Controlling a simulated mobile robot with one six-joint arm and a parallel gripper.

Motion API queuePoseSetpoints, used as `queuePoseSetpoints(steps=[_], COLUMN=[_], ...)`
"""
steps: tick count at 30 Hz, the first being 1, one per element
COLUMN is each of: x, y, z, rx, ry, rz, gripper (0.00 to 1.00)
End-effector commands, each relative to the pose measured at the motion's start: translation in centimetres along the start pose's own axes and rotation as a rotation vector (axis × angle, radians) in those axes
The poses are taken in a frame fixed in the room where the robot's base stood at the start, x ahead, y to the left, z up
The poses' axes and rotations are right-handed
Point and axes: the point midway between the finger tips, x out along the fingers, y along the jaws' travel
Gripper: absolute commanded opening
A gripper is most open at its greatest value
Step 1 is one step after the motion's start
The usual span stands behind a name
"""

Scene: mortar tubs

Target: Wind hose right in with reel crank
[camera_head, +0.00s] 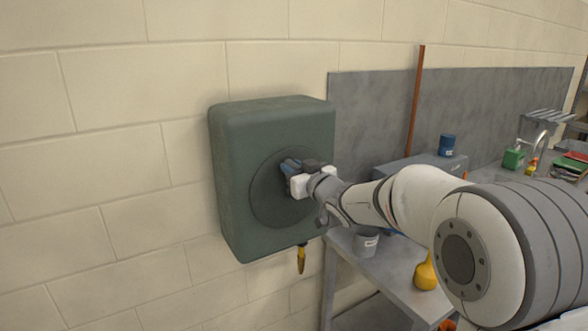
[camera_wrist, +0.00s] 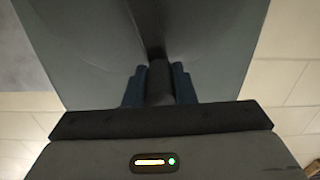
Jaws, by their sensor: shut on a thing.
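The hose reel (camera_head: 228,175) is a dark green box on the block wall, with a round disc (camera_head: 262,205) on its face. My gripper (camera_head: 291,167) is at the disc. In the wrist view my gripper's blue fingers (camera_wrist: 160,84) are shut on the dark crank handle (camera_wrist: 159,78), one on each side. A dark crank arm (camera_wrist: 149,25) runs from the handle across the reel's face. In the head view my gripper hides most of the crank. A yellow hose end (camera_head: 301,260) hangs just below the reel's underside.
A grey bench (camera_head: 388,275) stands right of the reel, under my arm. It holds a grey cup (camera_head: 366,243), a yellow bottle (camera_head: 426,274), a grey case (camera_head: 425,163) and a blue tin (camera_head: 446,145). A brown pole (camera_head: 415,100) leans on the wall. The wall left of the reel is clear.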

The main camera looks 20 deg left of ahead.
Motion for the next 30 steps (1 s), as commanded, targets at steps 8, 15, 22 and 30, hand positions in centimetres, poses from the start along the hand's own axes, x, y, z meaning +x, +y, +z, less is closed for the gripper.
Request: queuePoseSetpoints(steps=[8,15,22,30], x=[-0.1,-0.1,0.0,-0.2], y=[2.9,2.8,2.7,2.7], z=[-0.3,-0.1,-0.1,-0.2], rx=[-0.003,-0.001,-0.001,-0.002], ry=[0.002,-0.001,0.000,0.001], rz=[0.004,0.004,0.003,0.002], gripper=[0.00,0.26,0.45,0.45])
